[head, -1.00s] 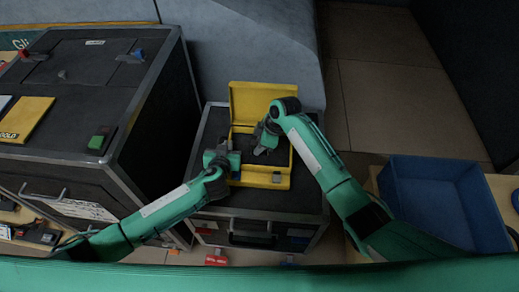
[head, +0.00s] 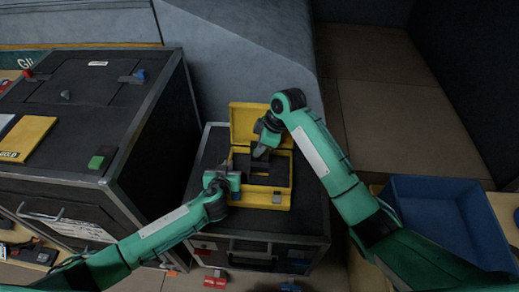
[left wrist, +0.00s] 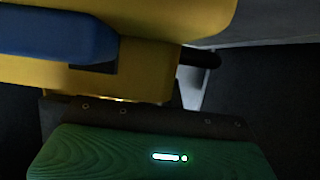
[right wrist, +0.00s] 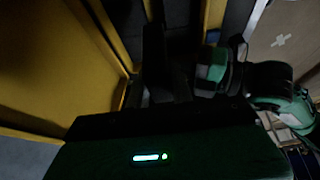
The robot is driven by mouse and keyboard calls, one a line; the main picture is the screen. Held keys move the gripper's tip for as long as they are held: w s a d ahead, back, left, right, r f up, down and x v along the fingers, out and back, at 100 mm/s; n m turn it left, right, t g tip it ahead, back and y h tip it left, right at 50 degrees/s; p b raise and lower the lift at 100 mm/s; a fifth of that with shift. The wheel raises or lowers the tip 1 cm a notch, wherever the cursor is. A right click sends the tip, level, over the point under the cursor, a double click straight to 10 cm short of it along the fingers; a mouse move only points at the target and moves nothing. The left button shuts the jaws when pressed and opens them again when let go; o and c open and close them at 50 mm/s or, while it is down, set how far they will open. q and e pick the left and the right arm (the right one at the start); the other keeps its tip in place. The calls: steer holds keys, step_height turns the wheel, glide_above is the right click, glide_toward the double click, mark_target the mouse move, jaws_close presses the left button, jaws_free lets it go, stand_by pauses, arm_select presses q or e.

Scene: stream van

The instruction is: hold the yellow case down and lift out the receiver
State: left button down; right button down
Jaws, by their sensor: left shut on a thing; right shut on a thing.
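The yellow case (head: 258,199) lies open on a black flight case, its lid (head: 243,122) standing up at the back. Its dark insert (head: 277,172) shows cut-outs. My left gripper (head: 230,168) is shut on the case's left wall near the front corner. Yellow case parts (left wrist: 130,82) fill the top of the left wrist view, crossed by a blue bar I cannot identify. My right gripper (head: 260,151) is over the back half of the case, shut on the receiver. The receiver is dark and mostly hidden by the fingers; I cannot make out its outline.
The black flight case (head: 313,215) under the yellow case has bare top around it. A blue bin (head: 430,185) stands to the right. A larger black case (head: 130,110) stands at left, carrying a yellow box (head: 25,138) and small coloured blocks.

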arm_select(q)
steer(key=c, duration=1.5)
jaws_free()
steer(key=shift+s, duration=0.15)
steer(key=v, duration=1.1)
steer(key=shift+s+r, duration=0.15)
steer(key=shift+s, duration=0.2)
